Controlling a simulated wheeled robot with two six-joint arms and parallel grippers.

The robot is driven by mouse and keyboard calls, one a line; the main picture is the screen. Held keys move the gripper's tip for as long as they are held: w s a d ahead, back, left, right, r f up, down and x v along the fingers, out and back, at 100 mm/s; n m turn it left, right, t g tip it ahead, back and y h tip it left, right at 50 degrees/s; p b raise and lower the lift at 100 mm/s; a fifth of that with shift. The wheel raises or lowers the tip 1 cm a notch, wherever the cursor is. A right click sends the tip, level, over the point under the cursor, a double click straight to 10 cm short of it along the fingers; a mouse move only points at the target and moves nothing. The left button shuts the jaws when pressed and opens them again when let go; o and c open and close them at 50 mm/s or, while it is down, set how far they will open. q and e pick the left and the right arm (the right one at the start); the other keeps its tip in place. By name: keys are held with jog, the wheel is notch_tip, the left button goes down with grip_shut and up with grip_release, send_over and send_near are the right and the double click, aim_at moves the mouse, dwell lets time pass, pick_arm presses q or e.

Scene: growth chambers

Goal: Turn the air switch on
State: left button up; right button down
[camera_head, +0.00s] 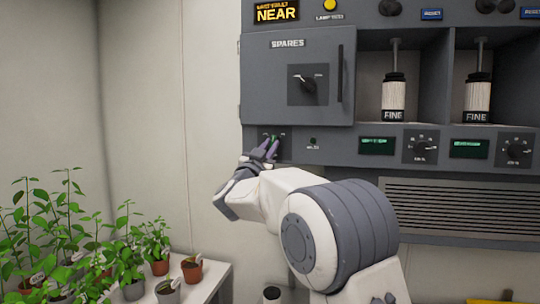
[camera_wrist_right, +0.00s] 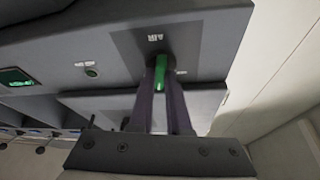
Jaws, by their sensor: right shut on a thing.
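The air switch (camera_wrist_right: 160,75) shows in the right wrist view as a green piece below the "AIR" label on a dark plate of the grey panel. My right gripper (camera_head: 269,149) reaches up to the panel's lower left, below the "SPARES" door. In the right wrist view its two fingers (camera_wrist_right: 162,68) are shut on the switch, one on each side. The fingers hide part of the switch, and its exact position is hard to tell. In the head view the gripper mostly covers it. My left gripper is not in view.
The "SPARES" door (camera_head: 270,82) with its knob is closed just above. A small green indicator (camera_wrist_right: 91,72) sits beside the switch. Dials and "FINE" cylinders (camera_head: 394,95) are to the right. Potted plants (camera_head: 131,270) stand on a white bench at lower left.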

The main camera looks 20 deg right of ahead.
jog(key=m, duration=0.2)
jog(key=m+g+h, duration=0.1)
jog(key=m, duration=0.1)
jog(key=shift+w+a+g, duration=0.1)
jog(key=shift+a+g, duration=0.05)
jog(key=shift+g, duration=0.15)
jog(key=shift+r+m+g+h, duration=0.15)
jog(key=shift+m+g, duration=0.35)
jog(key=shift+m, duration=0.6)
jog(key=shift+f+m+g+h, duration=0.1)
jog(key=shift+m+g+h, duration=0.3)
jog(key=shift+m, duration=0.7)
jog(key=shift+m+y, duration=0.25)
jog(key=shift+m, duration=0.05)
jog(key=c, duration=0.9)
grip_release()
jog(key=shift+g, duration=0.3)
jog(key=shift+o, duration=0.2)
jog(key=b+v, duration=0.4)
jog(key=v, duration=0.6)
jog(key=shift+a, duration=0.2)
